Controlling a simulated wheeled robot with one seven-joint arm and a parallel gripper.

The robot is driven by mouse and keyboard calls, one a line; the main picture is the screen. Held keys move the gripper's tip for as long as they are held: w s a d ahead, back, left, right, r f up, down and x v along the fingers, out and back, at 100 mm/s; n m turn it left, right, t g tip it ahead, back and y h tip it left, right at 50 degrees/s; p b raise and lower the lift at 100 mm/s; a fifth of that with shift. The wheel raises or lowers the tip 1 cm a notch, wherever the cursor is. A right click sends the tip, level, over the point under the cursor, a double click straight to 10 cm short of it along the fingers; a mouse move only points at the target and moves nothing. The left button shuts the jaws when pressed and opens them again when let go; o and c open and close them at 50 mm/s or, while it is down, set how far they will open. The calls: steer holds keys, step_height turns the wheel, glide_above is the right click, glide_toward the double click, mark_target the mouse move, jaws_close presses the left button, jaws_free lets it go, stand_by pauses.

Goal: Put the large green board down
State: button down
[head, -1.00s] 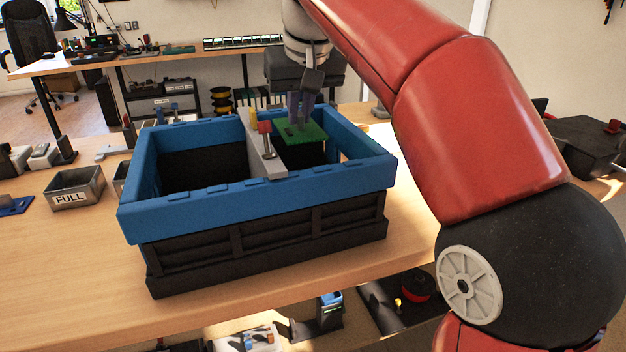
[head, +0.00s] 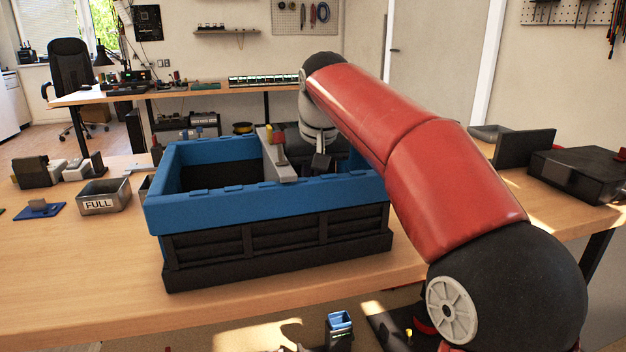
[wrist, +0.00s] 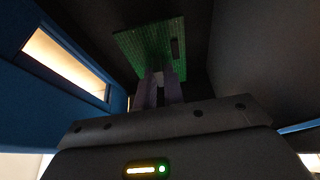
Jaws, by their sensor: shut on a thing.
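The large green board (wrist: 150,48) shows in the wrist view, flat-looking with a dark mark on it. My gripper (wrist: 160,84) is shut on its near edge. In the head view my wrist reaches down into the right compartment of the blue and black crate (head: 240,207), right of the grey divider (head: 280,168). The crate's front wall and my arm hide the board and the fingertips there. Dark crate walls surround the board in the wrist view. I cannot tell whether the board touches the crate floor.
A red and a yellow piece sit at the divider. A black case (head: 580,174) lies at the right. The crate's left compartment has open room.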

steer(key=shift+f+b, duration=0.3)
steer(key=shift+f, duration=0.3)
steer(key=c, duration=1.5)
jaws_free()
steer(key=shift+r+p, duration=0.35)
steer(key=shift+r, duration=0.2)
steer(key=p+v, duration=0.3)
steer(key=v, duration=0.9)
steer(key=shift+s+d, duration=0.1)
steer(key=shift+s, duration=0.05)
